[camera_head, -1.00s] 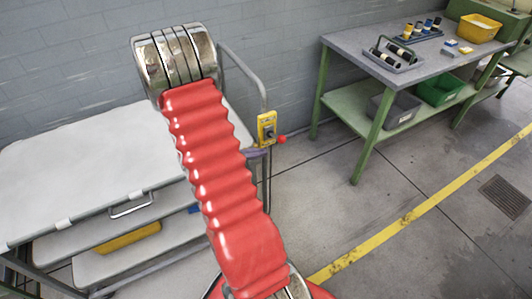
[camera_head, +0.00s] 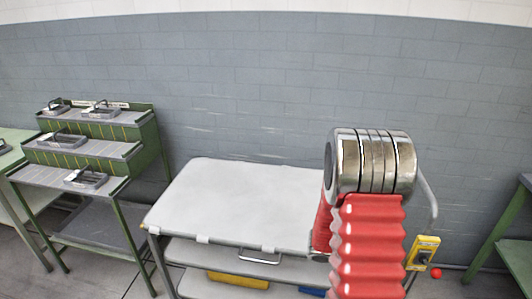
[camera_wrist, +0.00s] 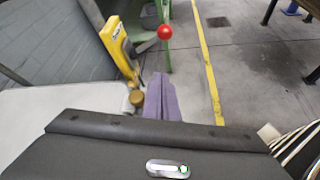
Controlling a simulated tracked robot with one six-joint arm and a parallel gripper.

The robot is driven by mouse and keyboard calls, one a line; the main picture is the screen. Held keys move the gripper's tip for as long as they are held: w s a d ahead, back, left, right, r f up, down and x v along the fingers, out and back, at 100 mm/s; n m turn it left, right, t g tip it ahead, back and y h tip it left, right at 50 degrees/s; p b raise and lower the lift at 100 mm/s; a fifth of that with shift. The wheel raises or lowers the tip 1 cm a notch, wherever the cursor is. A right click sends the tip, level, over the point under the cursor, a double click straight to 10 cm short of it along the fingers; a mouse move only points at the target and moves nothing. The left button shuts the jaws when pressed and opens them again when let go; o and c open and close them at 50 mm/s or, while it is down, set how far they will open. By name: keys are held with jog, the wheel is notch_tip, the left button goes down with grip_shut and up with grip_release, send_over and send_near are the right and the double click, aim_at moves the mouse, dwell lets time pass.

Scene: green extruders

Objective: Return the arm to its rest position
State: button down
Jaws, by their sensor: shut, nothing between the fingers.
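My arm, in red bellows with a metal joint on top, rises at the right of the head view, in front of the white cart's right end. The arm is bent, with a second red section partly showing behind the first. My gripper (camera_wrist: 162,98) shows in the wrist view as purple fingers pressed together, with nothing between them. It points towards the yellow control box (camera_wrist: 118,45) and its red knob (camera_wrist: 165,32). In the head view the gripper is hidden behind the arm.
The white cart (camera_head: 235,205) stands against the grey wall, its top clear. A yellow item (camera_head: 238,281) lies on a lower shelf. The yellow control box (camera_head: 422,252) is on the cart's handle side. A green stepped rack (camera_head: 150,150) with grey trays (camera_head: 88,178) stands left.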

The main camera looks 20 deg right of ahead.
jog(key=s+a+m+g+y, duration=0.1)
jog(key=s+a+m+y, duration=0.45)
jog(key=a, duration=0.55)
jog(key=w+a+r+m+t+y, duration=0.2)
jog(key=a+r+t, duration=0.4)
jog(key=a+r, duration=0.5)
jog(key=w+a+r+m+t+y, duration=0.1)
jog(key=w+a+r+t+y, duration=0.2)
jog(key=a+r, duration=0.9)
jog(key=a+t+y, duration=0.1)
jog(key=a+t, duration=0.1)
jog(key=a, duration=0.3)
jog(key=shift+a+m+t, duration=0.35)
jog(key=shift+t, duration=0.05)
